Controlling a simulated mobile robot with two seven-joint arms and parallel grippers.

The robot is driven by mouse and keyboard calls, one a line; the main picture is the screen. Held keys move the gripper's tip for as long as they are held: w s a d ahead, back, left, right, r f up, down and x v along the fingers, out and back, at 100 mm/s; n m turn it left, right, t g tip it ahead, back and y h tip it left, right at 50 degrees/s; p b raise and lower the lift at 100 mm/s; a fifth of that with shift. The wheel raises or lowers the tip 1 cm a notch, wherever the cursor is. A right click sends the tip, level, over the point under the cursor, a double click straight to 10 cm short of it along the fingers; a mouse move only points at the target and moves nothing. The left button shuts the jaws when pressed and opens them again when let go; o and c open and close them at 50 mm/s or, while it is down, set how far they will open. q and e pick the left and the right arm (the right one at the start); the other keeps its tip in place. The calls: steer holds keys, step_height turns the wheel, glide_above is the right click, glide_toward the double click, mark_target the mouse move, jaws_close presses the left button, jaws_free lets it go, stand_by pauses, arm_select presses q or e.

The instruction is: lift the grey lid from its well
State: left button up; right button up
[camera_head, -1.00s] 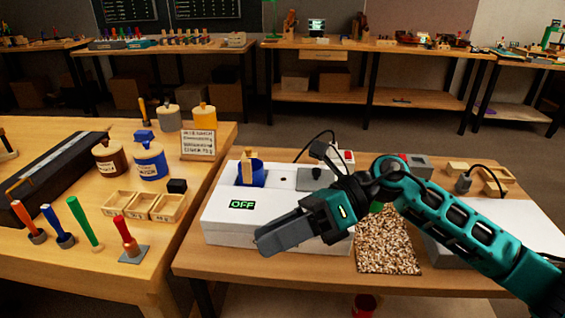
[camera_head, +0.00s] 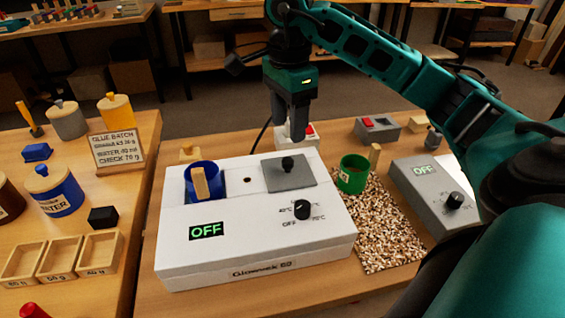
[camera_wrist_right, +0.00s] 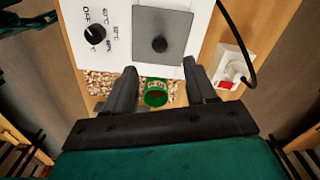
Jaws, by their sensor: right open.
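The grey lid (camera_head: 302,174) is a flat square plate with a black knob (camera_head: 288,164). It lies on the right part of the white glue heater box (camera_head: 255,255), and whatever is under it is hidden. My right gripper (camera_head: 291,138) points down above and slightly behind the knob, with a gap between them. In the right wrist view the lid (camera_wrist_right: 177,22) lies beyond the fingertips, and the jaws (camera_wrist_right: 160,72) are apart with nothing between them. My left gripper is not in view.
A blue pot (camera_head: 212,176) with a wooden handle sits in the heater's left side. A green pot (camera_head: 352,177) stands right of the heater on a speckled mat (camera_head: 385,240). A grey box with a dial (camera_head: 430,190) stands farther right. A white socket (camera_head: 298,136) is behind.

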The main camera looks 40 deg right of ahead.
mark_target(288, 160)
step_height(288, 160, down, 10)
steer(key=shift+r+b, duration=0.25)
steer(key=shift+b, duration=0.25)
jaws_close()
stand_by(0.4)
